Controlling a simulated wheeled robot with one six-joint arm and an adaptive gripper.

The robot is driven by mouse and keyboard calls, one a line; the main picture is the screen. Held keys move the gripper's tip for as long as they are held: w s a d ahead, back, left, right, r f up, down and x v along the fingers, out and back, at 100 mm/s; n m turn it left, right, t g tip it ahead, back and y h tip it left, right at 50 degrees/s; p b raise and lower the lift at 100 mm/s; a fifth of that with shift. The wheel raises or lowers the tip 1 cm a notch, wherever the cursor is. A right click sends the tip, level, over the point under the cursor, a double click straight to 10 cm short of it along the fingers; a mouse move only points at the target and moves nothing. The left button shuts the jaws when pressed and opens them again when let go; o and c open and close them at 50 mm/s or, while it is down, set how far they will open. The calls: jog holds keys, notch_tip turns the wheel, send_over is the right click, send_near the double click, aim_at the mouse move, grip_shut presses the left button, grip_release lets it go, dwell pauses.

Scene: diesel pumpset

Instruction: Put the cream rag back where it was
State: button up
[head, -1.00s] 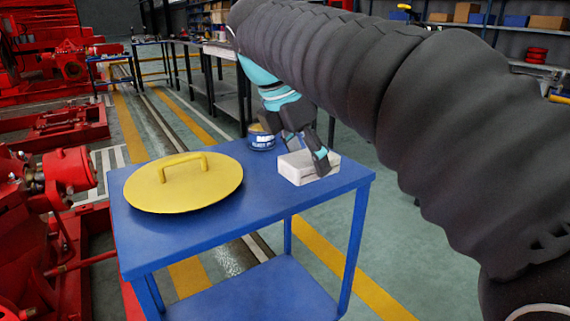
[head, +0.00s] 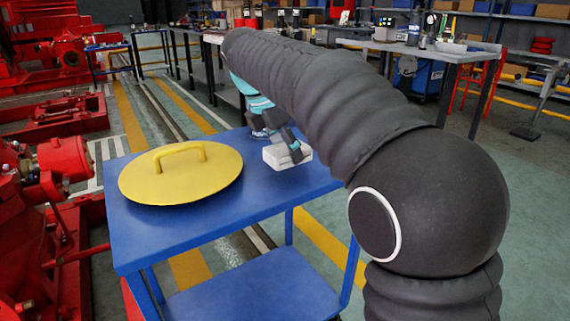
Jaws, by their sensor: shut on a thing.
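The cream rag (head: 283,159) is a pale folded block over the far right part of the blue cart's top (head: 270,205). My gripper (head: 292,149) comes down on it from above and is shut on it. The near finger lies across the rag's right part, and the far finger is partly hidden. I cannot tell whether the rag touches the cart top or hangs just above it.
A round yellow lid with a handle (head: 180,178) lies on the left of the cart top. Red machinery (head: 65,165) is at left. A grey workbench (head: 440,50) stands at back right.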

notch_tip(320, 180, down, 4)
jog(key=shift+r+b, duration=0.1)
jog(key=shift+b, duration=0.55)
jog(key=shift+c, duration=0.4)
jog(key=o, duration=1.1)
jog(key=shift+r, duration=0.1)
